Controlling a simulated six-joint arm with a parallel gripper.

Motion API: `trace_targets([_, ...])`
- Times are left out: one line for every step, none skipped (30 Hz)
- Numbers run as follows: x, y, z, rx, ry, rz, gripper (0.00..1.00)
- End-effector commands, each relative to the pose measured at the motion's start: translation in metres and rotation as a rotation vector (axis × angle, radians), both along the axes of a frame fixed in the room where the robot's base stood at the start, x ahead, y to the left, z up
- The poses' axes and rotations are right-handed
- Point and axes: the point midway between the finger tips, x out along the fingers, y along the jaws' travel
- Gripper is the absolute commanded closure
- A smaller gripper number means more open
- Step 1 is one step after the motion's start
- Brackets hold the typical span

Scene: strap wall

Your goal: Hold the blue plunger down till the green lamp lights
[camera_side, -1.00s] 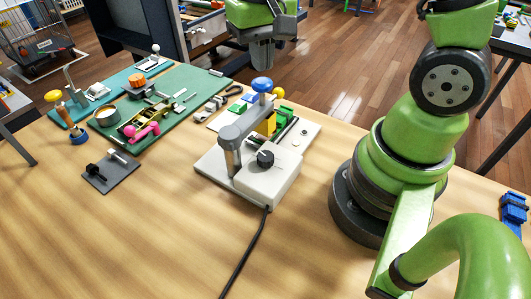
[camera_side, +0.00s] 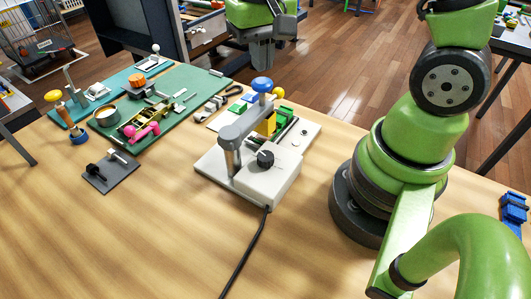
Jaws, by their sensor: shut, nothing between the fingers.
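The blue plunger (camera_side: 262,84) is a round blue knob at the end of the grey arm of a press with a pale base (camera_side: 266,187), in the middle of the view.
A black dial (camera_side: 265,158) sits on the press, and a black cable (camera_side: 243,254) runs to the table's front. Left of it is a green board (camera_side: 190,85) with clamps and a pink-knobbed part. A small grey plate (camera_side: 111,176) lies front left. The front table is mostly clear.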

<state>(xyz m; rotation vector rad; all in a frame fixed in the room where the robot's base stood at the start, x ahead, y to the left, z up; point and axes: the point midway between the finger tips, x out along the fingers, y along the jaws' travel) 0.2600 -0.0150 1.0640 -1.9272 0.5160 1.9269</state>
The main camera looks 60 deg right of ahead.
Motion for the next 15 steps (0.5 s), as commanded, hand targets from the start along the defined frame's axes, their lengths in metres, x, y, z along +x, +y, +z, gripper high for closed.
trace_targets([0.000,0.000,0.000,0.000,0.000,0.000,1.00])
trace_targets([0.000,0.000,0.000,0.000,0.000,0.000,1.00])
trace_targets([0.000,0.000,0.000,0.000,0.000,0.000,1.00])
trace_targets([0.000,0.000,0.000,0.000,0.000,0.000,1.00])
trace_targets([0.000,0.000,-0.001,0.000,0.000,0.000,1.00])
trace_targets([0.000,0.000,-0.001,0.000,0.001,0.000,1.00])
trace_targets([0.000,0.000,-0.002,0.000,0.001,0.000,1.00])
trace_targets([0.000,0.000,-0.003,0.000,0.001,0.000,1.00])
trace_targets([0.000,0.000,-0.004,0.000,0.001,0.000,1.00])
trace_targets([0.000,0.000,-0.005,0.000,0.001,0.001,1.00])
trace_targets([0.000,0.000,-0.006,0.000,0.001,0.000,1.00])
trace_targets([0.000,0.000,-0.008,0.000,0.002,0.000,1.00])
trace_targets([0.000,0.000,-0.009,0.000,0.002,0.000,1.00])
trace_targets([0.000,0.000,-0.009,0.000,0.002,0.000,1.00])
trace_targets([0.000,0.000,-0.011,0.000,0.002,0.000,1.00])
